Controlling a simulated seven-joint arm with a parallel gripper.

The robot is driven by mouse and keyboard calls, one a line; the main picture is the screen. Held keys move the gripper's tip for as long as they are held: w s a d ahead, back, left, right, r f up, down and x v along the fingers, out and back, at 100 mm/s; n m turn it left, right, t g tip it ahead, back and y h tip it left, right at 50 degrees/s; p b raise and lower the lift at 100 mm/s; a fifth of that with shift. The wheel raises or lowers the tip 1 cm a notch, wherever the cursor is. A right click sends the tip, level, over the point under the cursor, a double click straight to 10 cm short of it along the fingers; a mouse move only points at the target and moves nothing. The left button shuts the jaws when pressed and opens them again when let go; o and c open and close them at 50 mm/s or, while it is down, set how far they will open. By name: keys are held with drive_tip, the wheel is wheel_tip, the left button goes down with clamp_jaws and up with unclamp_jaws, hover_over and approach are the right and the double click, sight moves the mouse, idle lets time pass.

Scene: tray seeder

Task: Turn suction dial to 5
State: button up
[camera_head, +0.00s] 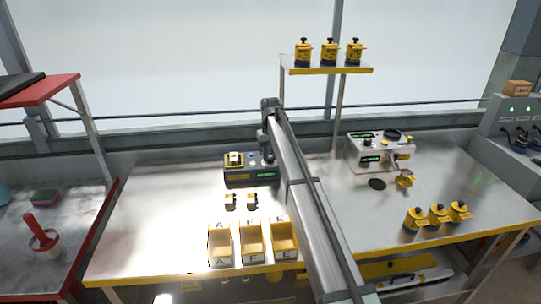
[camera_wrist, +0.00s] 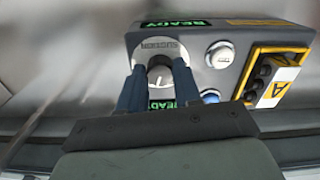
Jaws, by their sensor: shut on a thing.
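The tray seeder (camera_head: 238,179) is a dark grey box at the back of the steel table, left of my arm. In the wrist view, its grey face (camera_wrist: 226,80) carries a round pale dial plate marked SUCTION (camera_wrist: 172,45) with a dark round knob (camera_wrist: 160,70) in its middle. My gripper (camera_wrist: 159,78) has its two blue fingers shut on the knob, one on each side. The fingers cover parts of the plate, and I cannot read the dial's setting. In the head view my wrist hides the dial.
On the seeder are a white button (camera_wrist: 220,55), a blue button (camera_wrist: 210,96), green READY displays (camera_wrist: 175,23) and a yellow-framed holder marked A (camera_wrist: 307,58). Yellow bins (camera_head: 220,260) stand at the front. A second machine (camera_head: 365,158) and yellow canisters (camera_head: 416,221) are on the right.

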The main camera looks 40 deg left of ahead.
sight(270, 158)
drive_tip(key=m, duration=0.4)
drive_tip(key=shift+m, duration=2.1)
drive_tip(key=o, duration=1)
drive_tip(key=shift+o, duration=0.2)
wheel_tip(270, 158, up, 14)
drive_tip(key=shift+a+f, duration=0.1)
